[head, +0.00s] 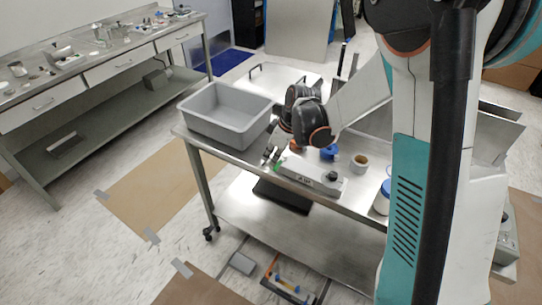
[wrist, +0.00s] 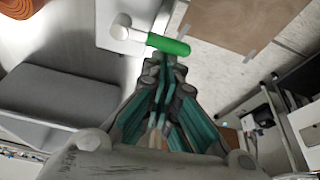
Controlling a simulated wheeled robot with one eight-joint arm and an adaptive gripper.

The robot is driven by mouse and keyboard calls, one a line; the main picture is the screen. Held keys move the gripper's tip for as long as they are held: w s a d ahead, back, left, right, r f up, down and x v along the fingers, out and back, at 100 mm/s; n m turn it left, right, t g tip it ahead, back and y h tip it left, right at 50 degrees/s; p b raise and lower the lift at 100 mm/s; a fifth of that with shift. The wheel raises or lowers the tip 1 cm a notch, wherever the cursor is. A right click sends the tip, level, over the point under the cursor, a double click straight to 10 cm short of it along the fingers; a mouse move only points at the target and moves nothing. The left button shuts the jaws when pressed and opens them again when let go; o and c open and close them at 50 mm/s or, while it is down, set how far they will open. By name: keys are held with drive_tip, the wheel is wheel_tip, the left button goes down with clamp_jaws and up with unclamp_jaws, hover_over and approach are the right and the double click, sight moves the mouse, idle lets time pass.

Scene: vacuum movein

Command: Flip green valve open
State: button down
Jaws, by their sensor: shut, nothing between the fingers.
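The green valve handle (wrist: 168,44) shows in the wrist view as a short green lever joined to a white rounded fitting (wrist: 121,28) on its left. In the head view it is a small green spot (head: 277,167) at the left end of a pale grey box-shaped device (head: 312,172) on the metal cart. My gripper (wrist: 165,62) is shut and empty, with its fingertips right beside the green handle. I cannot tell whether they touch it. In the head view my gripper (head: 271,153) points down near the device's left end.
A grey bin (head: 228,115) stands on the cart (head: 245,153) left of my gripper. A blue object (head: 329,153), a small cup (head: 359,163) and a blue-lidded jar (head: 382,198) are on the cart to the right. Floor is open left of the cart.

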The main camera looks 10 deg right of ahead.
sight(282, 161)
drive_tip(key=shift+s+n, duration=0.1)
drive_tip(key=shift+n, duration=0.2)
drive_tip(key=n, duration=0.1)
drive_tip(key=s+n+g, duration=0.1)
drive_tip(key=d+n, duration=0.1)
drive_tip(key=shift+s+d+n+y, duration=0.1)
drive_tip(key=shift+s+n+y, duration=0.15)
drive_tip(key=shift+n+y, duration=0.15)
drive_tip(key=n, duration=0.1)
drive_tip(key=s+d+n+g, duration=0.1)
drive_tip(key=n, duration=0.1)
drive_tip(key=shift+d+n+g+b, duration=0.2)
drive_tip(key=shift+n+g+b, duration=0.1)
drive_tip(key=shift+b, duration=0.05)
drive_tip(key=shift+s+d, duration=0.3)
drive_tip(key=shift+d, duration=0.25)
drive_tip(key=shift+s+d, duration=0.1)
drive_tip(key=shift+d, duration=1.45)
